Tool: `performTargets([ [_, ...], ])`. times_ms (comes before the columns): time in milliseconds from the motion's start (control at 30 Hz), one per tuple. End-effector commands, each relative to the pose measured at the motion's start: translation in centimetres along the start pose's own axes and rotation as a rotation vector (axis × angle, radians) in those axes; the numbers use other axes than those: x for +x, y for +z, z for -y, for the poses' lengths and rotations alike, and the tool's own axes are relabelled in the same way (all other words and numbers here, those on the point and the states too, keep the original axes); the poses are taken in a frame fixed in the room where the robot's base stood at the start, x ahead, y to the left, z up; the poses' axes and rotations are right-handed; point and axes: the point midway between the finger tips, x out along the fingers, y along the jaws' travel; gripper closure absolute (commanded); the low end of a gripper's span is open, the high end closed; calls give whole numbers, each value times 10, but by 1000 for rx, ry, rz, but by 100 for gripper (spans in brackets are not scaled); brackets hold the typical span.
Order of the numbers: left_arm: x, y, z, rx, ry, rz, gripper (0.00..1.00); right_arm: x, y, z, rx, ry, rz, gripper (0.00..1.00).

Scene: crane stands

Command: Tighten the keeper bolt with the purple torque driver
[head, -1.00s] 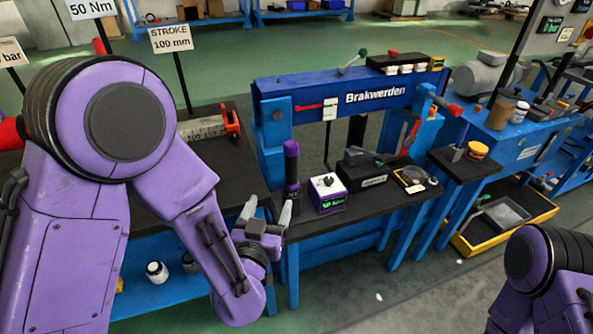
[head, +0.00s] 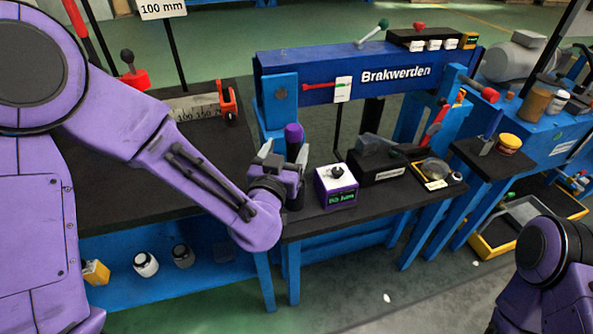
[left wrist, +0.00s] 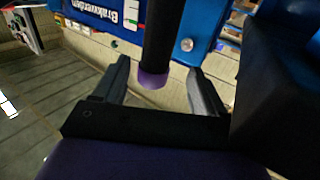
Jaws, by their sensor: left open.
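The purple torque driver (head: 294,137) stands upright at the left end of the black bench top, its purple top showing and its lower part mostly hidden by my gripper. My left gripper (head: 285,152) is open in front of it. In the left wrist view the driver's black shaft with a purple end (left wrist: 152,79) lies between the two spread fingers (left wrist: 158,67), with gaps on both sides. A round bolt head (left wrist: 187,44) shows on blue metal there; I cannot tell whether it is the keeper bolt. My right gripper is out of view.
A purple box with a green display (head: 336,188) stands close right of the driver. A black block (head: 383,172) and a small tray (head: 434,172) are farther right. The blue Brakwerden beam (head: 370,72) spans behind. A dark bench (head: 150,200) lies left.

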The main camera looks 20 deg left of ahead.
Motion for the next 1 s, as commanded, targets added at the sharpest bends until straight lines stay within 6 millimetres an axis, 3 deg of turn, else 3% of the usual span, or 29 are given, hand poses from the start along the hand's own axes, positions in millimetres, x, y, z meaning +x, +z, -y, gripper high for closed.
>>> performTargets([
  [233, 42, -6, -4, -2, -2, 0, 29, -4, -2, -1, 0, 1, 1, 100],
  [500, 48, -6, -4, 0, -1, 0, 29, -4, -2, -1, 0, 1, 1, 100],
  [567, 48, -6, -4, 0, -1, 0, 45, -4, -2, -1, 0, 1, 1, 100],
  [733, 48, -6, -4, 0, 0, 0, 100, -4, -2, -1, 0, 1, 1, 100],
  [1000, 48, -8, -5, -1, 0, -4, 100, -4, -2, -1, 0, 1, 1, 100],
])
